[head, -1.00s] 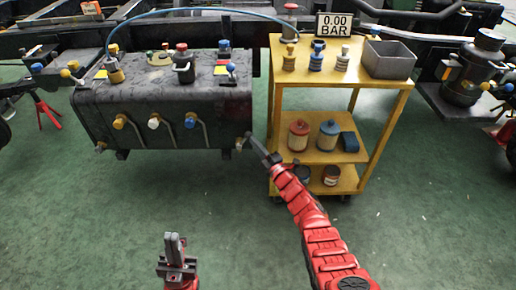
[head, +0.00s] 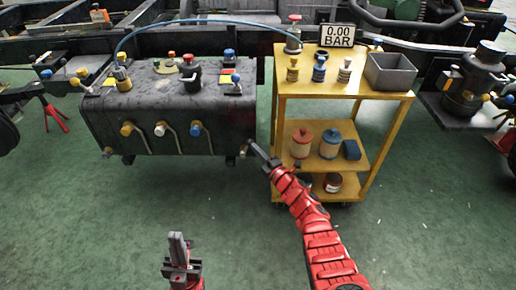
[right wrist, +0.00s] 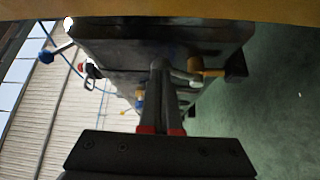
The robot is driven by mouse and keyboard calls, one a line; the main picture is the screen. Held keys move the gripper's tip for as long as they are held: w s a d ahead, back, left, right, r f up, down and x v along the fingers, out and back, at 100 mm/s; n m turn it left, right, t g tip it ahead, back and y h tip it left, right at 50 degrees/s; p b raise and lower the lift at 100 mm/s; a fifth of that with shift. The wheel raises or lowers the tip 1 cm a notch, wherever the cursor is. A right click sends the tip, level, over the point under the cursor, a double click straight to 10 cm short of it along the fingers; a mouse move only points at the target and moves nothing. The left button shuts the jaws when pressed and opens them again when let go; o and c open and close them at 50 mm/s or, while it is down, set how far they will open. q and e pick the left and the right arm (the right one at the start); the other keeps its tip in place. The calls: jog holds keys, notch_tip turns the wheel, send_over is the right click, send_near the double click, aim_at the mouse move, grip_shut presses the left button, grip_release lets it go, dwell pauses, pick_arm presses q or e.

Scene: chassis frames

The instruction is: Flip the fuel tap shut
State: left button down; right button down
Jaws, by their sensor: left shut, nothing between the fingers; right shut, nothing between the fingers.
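The dark fuel tank (head: 165,105) stands left of the yellow cart. A small tap (head: 244,150) sits at its lower right corner. In the right wrist view a brass fitting (right wrist: 205,68) and a pale metal lever (right wrist: 184,77) show at the tank's underside. My right gripper (head: 252,145) is shut and empty, its tip close beside that tap. In the wrist view its fingers (right wrist: 160,75) overlap the lever area; I cannot tell whether they touch. My left gripper (head: 177,240) is shut and empty, low in front of the tank, well away from it.
Yellow, white and blue capped fittings (head: 161,128) with bent pipes line the tank's front. The green floor in front is clear.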

jog(key=a+n+g+h+p, duration=0.1)
jog(key=n+p, duration=0.1)
jog(key=p, duration=0.1)
jog(key=a+r+n+g+h+p, duration=0.1)
jog(key=a+n+p, duration=0.1)
jog(key=p, duration=0.1)
jog(key=a+r+n+g+h+p, duration=0.1)
jog(key=a+p, duration=0.1)
jog(key=p, duration=0.1)
jog(key=shift+n+h, duration=0.3)
jog(key=shift+n, duration=0.1)
jog(key=shift+r, duration=0.15)
jog(key=shift+r+p, duration=0.75)
jog(key=shift+p, duration=0.2)
